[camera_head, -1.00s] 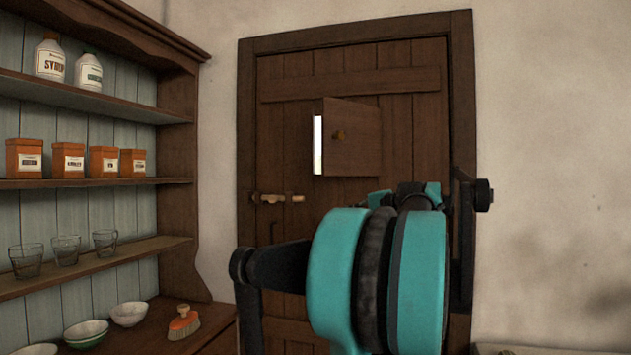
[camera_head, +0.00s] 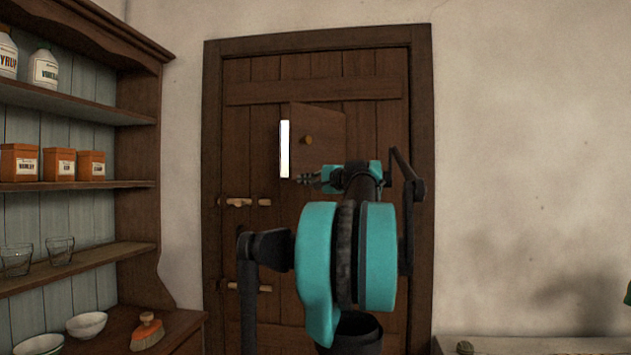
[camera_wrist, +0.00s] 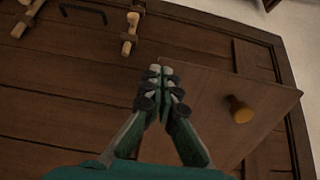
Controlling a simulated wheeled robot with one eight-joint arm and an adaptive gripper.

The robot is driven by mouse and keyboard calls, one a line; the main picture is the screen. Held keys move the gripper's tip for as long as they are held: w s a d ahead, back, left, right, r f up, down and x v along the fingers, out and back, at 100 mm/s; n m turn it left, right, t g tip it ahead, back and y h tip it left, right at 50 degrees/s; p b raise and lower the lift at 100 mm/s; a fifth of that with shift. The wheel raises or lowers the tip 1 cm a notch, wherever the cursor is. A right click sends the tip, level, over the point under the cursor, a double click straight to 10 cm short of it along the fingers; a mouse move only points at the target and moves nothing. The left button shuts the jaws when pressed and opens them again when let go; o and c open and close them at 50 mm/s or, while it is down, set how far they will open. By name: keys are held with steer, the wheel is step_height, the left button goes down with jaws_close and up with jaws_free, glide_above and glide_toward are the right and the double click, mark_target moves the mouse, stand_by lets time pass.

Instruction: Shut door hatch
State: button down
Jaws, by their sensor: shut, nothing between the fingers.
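The door hatch (camera_head: 325,135) is a small wooden panel with a round knob (camera_head: 308,140), set in the brown plank door (camera_head: 250,150). It stands ajar, with a bright strip of light at its left edge. In the wrist view the hatch (camera_wrist: 210,125) juts out from the door, with its knob (camera_wrist: 240,109) to the right. My gripper (camera_head: 305,178) is near the hatch's lower left corner. In the wrist view my gripper (camera_wrist: 160,70) is shut and empty, with its fingertips in front of the hatch's edge. I cannot tell if they touch it.
A wooden bolt (camera_head: 238,202) is on the door below and left of the hatch. A shelf unit (camera_head: 135,130) with jars, boxes, glasses and bowls stands at the left. A brush (camera_head: 146,332) lies on its lower counter. Bare wall is at the right.

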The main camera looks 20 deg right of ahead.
steer(key=x, duration=0.2)
steer(key=shift+w+a, duration=0.1)
steer(key=shift+w, duration=0.3)
steer(key=shift+w, duration=0.1)
steer(key=w+m+h, duration=0.1)
steer(key=w+h, duration=0.1)
steer(key=w, duration=0.6)
steer(key=w+m+h, duration=0.2)
steer(key=w+h, duration=0.1)
steer(key=w, duration=0.6)
steer(key=w+m+t+h, duration=0.1)
steer(key=w+h, duration=0.1)
steer(key=w, duration=0.7)
steer(key=shift+w+a+m, duration=0.1)
steer(key=shift+w+m, duration=0.1)
steer(key=shift+m, duration=0.2)
steer(key=shift+r, duration=0.1)
